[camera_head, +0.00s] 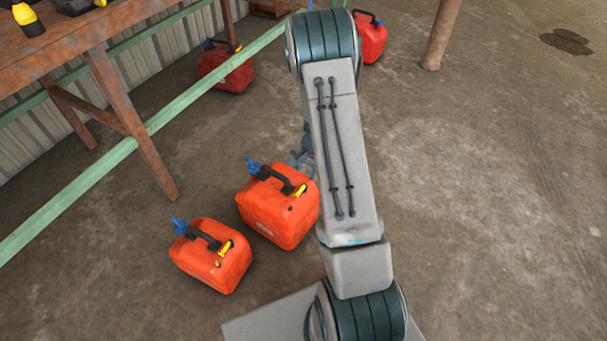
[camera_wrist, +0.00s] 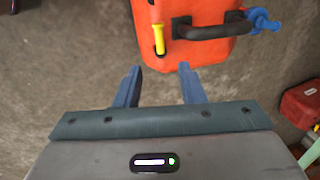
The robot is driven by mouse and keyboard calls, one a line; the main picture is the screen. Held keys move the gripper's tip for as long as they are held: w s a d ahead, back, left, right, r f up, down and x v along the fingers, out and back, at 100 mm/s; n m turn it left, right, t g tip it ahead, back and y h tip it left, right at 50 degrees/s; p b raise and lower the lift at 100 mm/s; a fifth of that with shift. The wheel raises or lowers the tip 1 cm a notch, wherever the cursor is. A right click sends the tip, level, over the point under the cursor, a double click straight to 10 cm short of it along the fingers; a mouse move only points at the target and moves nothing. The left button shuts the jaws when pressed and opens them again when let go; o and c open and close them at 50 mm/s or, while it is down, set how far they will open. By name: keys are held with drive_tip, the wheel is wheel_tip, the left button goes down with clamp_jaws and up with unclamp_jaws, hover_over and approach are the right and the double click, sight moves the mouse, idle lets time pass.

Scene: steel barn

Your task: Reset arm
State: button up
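My arm rises in the middle of the head view and hides part of the floor behind it. My gripper (camera_wrist: 157,84) shows in the wrist view with its two blue fingers apart and nothing between them. In the head view my gripper is mostly hidden behind my arm, beside a red fuel can (camera_head: 275,220) on the floor.
Another red can (camera_head: 212,265) stands at lower left. Two more red cans, one by the wall (camera_head: 226,70) and one behind my arm (camera_head: 371,42), stand farther back. A wooden table (camera_head: 75,40), a green rail (camera_head: 110,157) and a post (camera_head: 441,35) stand around. The right floor is open.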

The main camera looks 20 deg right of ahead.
drive_tip(key=shift+s+r, duration=0.15)
drive_tip(key=shift+r, duration=0.65)
drive_tip(key=s+a+r+n+p, duration=0.2)
drive_tip(key=a+r+p, duration=0.15)
drive_tip(key=r, duration=0.65)
drive_tip(key=s+a+r+n+y+p, duration=0.15)
drive_tip(key=r+p, duration=0.25)
drive_tip(key=r, duration=0.5)
drive_tip(key=s+a+r+n+h+p, duration=0.15)
drive_tip(key=a+r+p, duration=0.25)
drive_tip(key=r, duration=0.6)
drive_tip(key=s+a+r+n+p, duration=0.2)
drive_tip(key=s+r+p, duration=0.5)
drive_tip(key=r, duration=0.5)
drive_tip(key=s+a+r+n+h+p, duration=0.1)
drive_tip(key=s+a+r+n+p, duration=0.1)
drive_tip(key=s+r+n+p, duration=0.2)
drive_tip(key=s+r+p, duration=0.3)
drive_tip(key=s+r, duration=0.4)
drive_tip(key=r, duration=0.2)
drive_tip(key=shift+s+r+n+t, duration=0.15)
drive_tip(key=shift+r+n+t, duration=0.15)
drive_tip(key=shift+n+t, duration=0.1)
drive_tip(key=shift+d, duration=0.15)
